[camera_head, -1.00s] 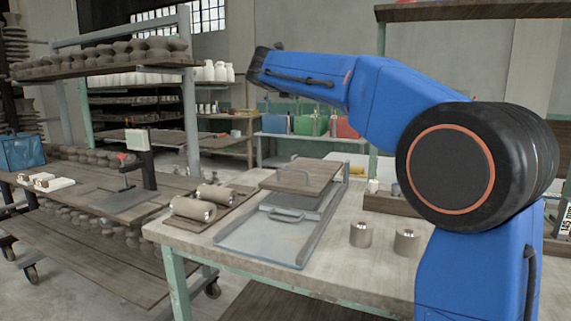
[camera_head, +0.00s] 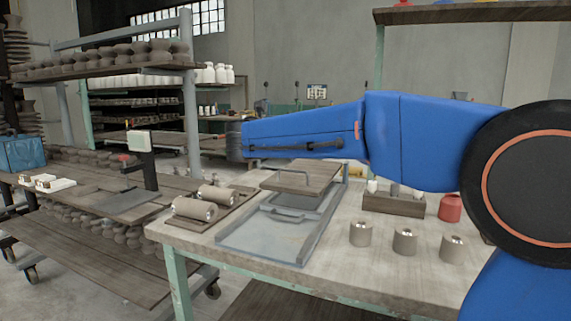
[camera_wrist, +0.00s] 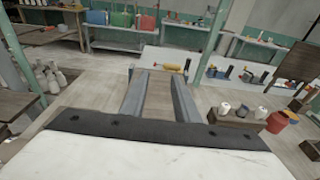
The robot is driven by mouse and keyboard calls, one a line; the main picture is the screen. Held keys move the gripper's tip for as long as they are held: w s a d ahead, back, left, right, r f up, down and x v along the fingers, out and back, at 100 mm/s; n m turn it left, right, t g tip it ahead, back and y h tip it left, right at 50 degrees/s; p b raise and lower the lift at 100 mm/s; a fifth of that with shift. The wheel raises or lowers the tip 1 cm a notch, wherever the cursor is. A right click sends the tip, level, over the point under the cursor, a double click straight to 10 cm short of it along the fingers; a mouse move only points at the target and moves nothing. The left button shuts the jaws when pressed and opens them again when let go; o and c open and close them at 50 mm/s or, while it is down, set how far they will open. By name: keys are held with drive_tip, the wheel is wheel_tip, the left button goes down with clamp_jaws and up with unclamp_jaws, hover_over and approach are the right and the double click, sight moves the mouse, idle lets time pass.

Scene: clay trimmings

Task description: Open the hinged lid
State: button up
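A wooden lid (camera_head: 293,182) with a metal bar handle (camera_head: 299,174) lies about level on the worktable in the head view. A grey metal tray with raised side rails (camera_head: 262,239) is in front of it, with a smaller grey handle (camera_head: 288,214). The hinge cannot be made out. My blue arm reaches left above and behind the lid, and its dark wrist end is left of it; the gripper is hidden there. In the wrist view, my gripper (camera_wrist: 157,72) shows two grey fingers spread apart with nothing between them. The lid cannot be clearly picked out there.
Several metal cylinders (camera_head: 404,241) stand on the table right of the tray. A wooden box (camera_head: 393,205) and red pot (camera_head: 450,208) stand behind them. Two clay rolls (camera_head: 194,208) lie on a board at left. A shelf (camera_head: 470,12) overhangs at upper right.

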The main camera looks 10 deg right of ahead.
drive_tip(key=t+h, duration=0.1)
drive_tip(key=t, duration=0.1)
hover_over(286, 186)
wheel_tip(286, 186, down, 6)
drive_tip(key=shift+f, duration=0.25)
